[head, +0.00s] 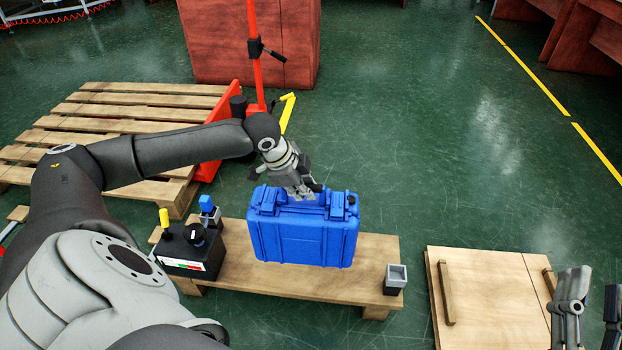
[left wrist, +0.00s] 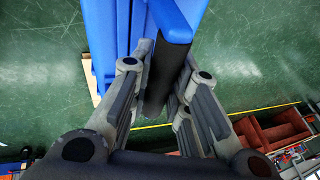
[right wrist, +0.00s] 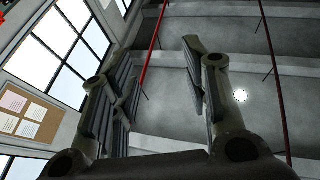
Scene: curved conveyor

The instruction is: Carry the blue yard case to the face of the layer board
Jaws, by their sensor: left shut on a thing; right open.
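The blue yard case (head: 303,240) stands upright over the low wooden bench in the head view; I cannot tell whether its base touches the wood. My left gripper (head: 305,193) is shut on its top handle from above. The left wrist view shows the dark handle grip (left wrist: 163,75) between the fingers and blue case parts (left wrist: 103,45) beyond. The layer board (head: 490,300), a pale wooden panel with dark battens, lies to the right of the bench. My right gripper (head: 591,285) is open and empty at the lower right edge; its open fingers (right wrist: 158,85) face windows and ceiling.
A pallet (head: 110,125) and red pallet jack (head: 213,160) are behind left. Green floor is clear behind right.

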